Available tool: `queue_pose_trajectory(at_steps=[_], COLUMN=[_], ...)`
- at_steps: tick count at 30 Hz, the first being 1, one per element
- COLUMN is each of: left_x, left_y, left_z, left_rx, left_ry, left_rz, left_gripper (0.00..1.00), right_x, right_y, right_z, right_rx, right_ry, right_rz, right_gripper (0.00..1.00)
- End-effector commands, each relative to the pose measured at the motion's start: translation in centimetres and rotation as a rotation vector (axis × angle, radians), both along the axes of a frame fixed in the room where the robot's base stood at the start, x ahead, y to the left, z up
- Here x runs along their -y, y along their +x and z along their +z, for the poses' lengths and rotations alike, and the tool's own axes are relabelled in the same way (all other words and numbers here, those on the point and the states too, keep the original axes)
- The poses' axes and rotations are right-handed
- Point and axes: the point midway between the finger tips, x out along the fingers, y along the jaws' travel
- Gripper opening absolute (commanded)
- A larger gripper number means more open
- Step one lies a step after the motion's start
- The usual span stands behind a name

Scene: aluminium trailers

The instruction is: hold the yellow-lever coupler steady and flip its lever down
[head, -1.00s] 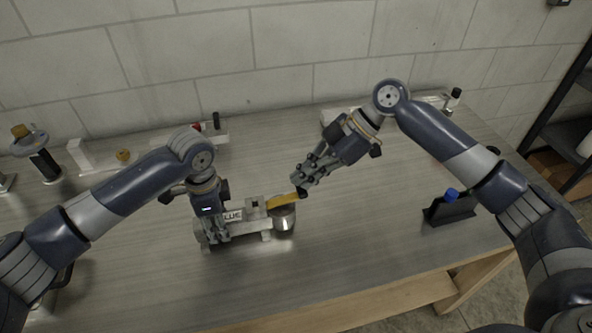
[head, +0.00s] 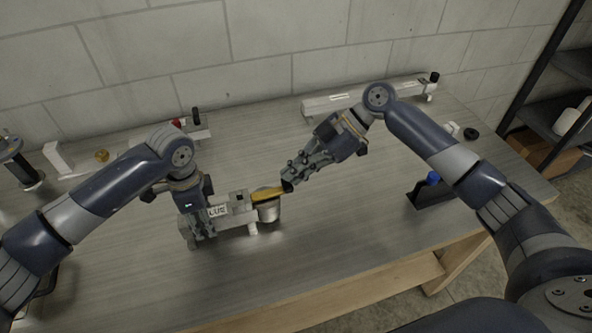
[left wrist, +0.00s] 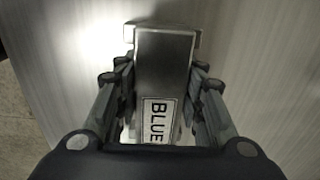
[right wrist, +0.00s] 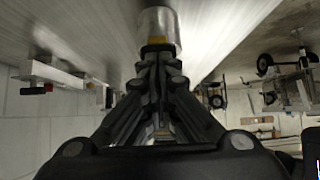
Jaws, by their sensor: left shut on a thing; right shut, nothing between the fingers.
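The coupler is a pale metal bar (head: 240,224) lying on the bench, with a round metal cup (head: 269,212) at its right end and a yellow lever (head: 265,194) along the top. My left gripper (head: 199,236) is shut on the bar's left part. The left wrist view shows the bar (left wrist: 163,75) between the fingers, with a label reading BLUE. My right gripper (head: 288,185) is shut and empty at the lever's free end. In the right wrist view, the yellow lever (right wrist: 157,41) shows just beyond the closed fingertips, before the cup (right wrist: 158,24). Whether they touch is unclear.
A black stand with a blue knob (head: 432,179) sits on the right of the bench. A long pale bar (head: 345,102) lies at the back by the wall. A brass piece (head: 101,156) and other parts stand at the back left. The front middle is clear.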

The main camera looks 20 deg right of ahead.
Motion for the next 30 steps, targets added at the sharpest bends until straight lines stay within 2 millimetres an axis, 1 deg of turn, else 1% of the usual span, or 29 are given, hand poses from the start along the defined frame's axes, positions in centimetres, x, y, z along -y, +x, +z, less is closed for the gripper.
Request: queue_pose_trajectory(at_steps=[4,7,11,12,13,15,21,25,30], left_x=[0.0,0.0,0.0,0.0,0.0,0.0,0.0,0.0,0.0], left_y=[0.1,0.1,0.0,0.0,0.0,0.0,0.0,0.0,0.0], left_z=[0.0,0.0,0.0,0.0,0.0,0.0,0.0,0.0,0.0], left_rx=[0.001,0.001,0.001,0.001,0.001,0.001,0.001,0.001,0.000], left_ry=[0.001,0.001,0.001,0.001,0.001,0.001,0.000,0.000,-0.001], left_rz=[0.001,0.001,0.001,0.001,0.001,0.001,0.001,0.000,0.000], left_gripper=[0.01,0.01,0.01,0.01,0.01,0.01,0.01,0.01,0.01], right_x=[0.0,0.0,0.0,0.0,1.1,2.9,6.9,8.7,9.6], right_y=[0.0,0.0,0.1,0.1,0.1,0.1,0.0,0.0,0.0], right_z=[0.2,1.2,3.6,4.5,4.3,4.6,5.7,6.1,6.4], right_rx=[0.001,0.001,0.007,0.006,-0.001,-0.003,-0.002,-0.001,0.000], right_ry=[0.000,0.001,0.001,0.001,-0.004,-0.002,-0.001,0.000,0.001], right_rz=[0.001,0.000,0.002,0.000,-0.006,-0.006,-0.004,-0.003,0.000], right_gripper=[0.00,0.00,0.00,0.00,0.00,0.00,0.00,0.00,0.00])
